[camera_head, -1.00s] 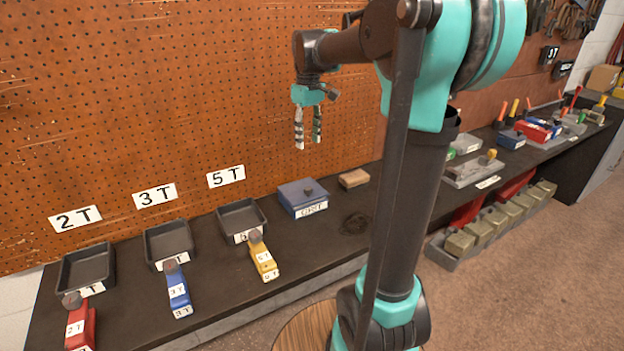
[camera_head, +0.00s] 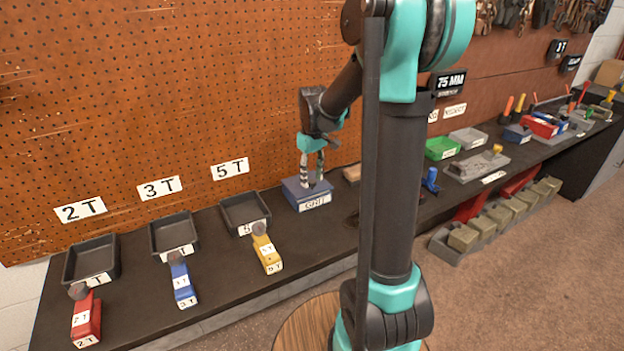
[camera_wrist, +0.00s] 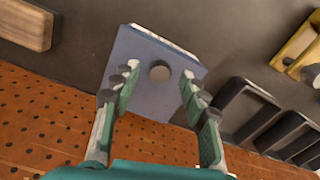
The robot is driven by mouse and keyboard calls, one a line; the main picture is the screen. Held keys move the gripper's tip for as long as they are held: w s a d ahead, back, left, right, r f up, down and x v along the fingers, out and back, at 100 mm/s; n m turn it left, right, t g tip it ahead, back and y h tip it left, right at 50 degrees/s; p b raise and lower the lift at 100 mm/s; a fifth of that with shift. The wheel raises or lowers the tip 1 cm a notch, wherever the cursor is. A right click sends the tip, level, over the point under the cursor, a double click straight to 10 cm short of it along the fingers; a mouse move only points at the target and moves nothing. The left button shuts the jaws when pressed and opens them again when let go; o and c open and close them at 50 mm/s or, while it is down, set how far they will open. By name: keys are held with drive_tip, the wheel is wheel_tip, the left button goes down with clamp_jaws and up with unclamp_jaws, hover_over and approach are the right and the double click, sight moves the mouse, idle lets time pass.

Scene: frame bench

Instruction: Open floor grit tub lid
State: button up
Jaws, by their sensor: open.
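The grit tub (camera_head: 312,203) is a blue box with a white GRIT label on its front, standing on the dark bench against the pegboard. Its blue lid (camera_wrist: 150,88) lies flat and shut on top, with a dark round knob (camera_wrist: 160,71) in the middle. My gripper (camera_head: 312,182) points down over the lid, its fingers open on either side of the knob. In the wrist view my gripper (camera_wrist: 158,90) is open and empty, with the knob a little beyond the line between the fingertips. Whether the fingertips touch the lid I cannot tell.
Black trays (camera_head: 245,212) marked 2 T, 3 T and 5 T stand left of the tub, with red, blue and yellow tools (camera_head: 266,254) before them. A wooden block (camera_head: 352,173) lies just right of the tub. The pegboard (camera_head: 200,90) rises close behind.

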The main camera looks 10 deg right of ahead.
drive_tip(key=shift+f, duration=0.6)
clamp_jaws()
